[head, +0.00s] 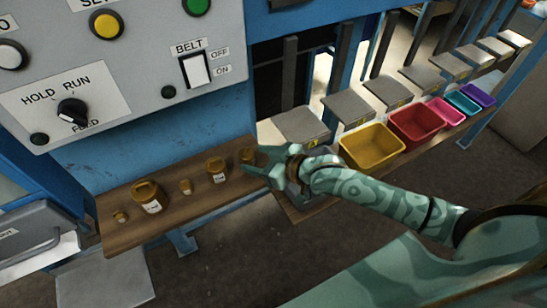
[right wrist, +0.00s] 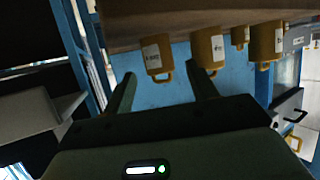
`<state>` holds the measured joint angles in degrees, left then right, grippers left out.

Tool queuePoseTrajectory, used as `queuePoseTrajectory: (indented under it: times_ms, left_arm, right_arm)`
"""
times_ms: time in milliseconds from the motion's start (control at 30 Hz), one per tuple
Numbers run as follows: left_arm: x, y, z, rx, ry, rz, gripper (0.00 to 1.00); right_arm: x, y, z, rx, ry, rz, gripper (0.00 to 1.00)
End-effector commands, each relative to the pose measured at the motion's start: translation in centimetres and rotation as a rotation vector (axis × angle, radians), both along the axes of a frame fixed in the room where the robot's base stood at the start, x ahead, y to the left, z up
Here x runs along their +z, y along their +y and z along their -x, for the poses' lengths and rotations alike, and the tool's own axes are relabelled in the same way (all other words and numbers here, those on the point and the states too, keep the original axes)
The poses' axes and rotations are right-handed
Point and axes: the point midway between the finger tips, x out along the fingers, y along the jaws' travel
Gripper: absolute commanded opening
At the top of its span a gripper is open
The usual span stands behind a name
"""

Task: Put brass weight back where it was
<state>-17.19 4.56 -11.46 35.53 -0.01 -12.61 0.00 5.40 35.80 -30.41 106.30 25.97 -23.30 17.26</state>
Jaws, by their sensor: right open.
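Several brass weights with white labels stand in a row on a wooden shelf (head: 118,238). They include a large one (head: 150,196) at the left, a small one (head: 185,187), a mid-sized one (head: 217,171), and one (head: 248,156) at the right end. My right gripper (head: 262,166) is open beside the right-end weight and partly overlaps it. In the right wrist view the picture is upside down; a labelled brass weight (right wrist: 157,55) shows just beyond the gap between my open fingers (right wrist: 162,80). Contact cannot be told. My left gripper is out of view.
A control panel (head: 120,60) with a knob and buttons hangs above the shelf. Coloured bins, yellow (head: 372,148) and red (head: 416,124) nearest, stand right of my right gripper, with grey flaps behind. A grey case (head: 38,235) is at the left.

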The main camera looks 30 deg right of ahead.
Motion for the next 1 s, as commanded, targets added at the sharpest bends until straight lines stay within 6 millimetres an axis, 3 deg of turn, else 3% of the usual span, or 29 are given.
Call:
queuePoseTrajectory:
  times_ms: [100,300,1000]
  left_arm:
    - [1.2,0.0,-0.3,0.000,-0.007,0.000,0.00]
    - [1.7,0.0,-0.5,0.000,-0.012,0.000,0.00]
    - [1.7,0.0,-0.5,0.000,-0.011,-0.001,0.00]
  right_arm:
    - [1.3,-1.3,2.3,0.001,0.000,0.002,0.58]
    - [2.2,-2.5,4.4,0.000,0.000,-0.001,0.58]
    - [1.9,-2.1,5.4,0.000,0.005,0.039,0.58]
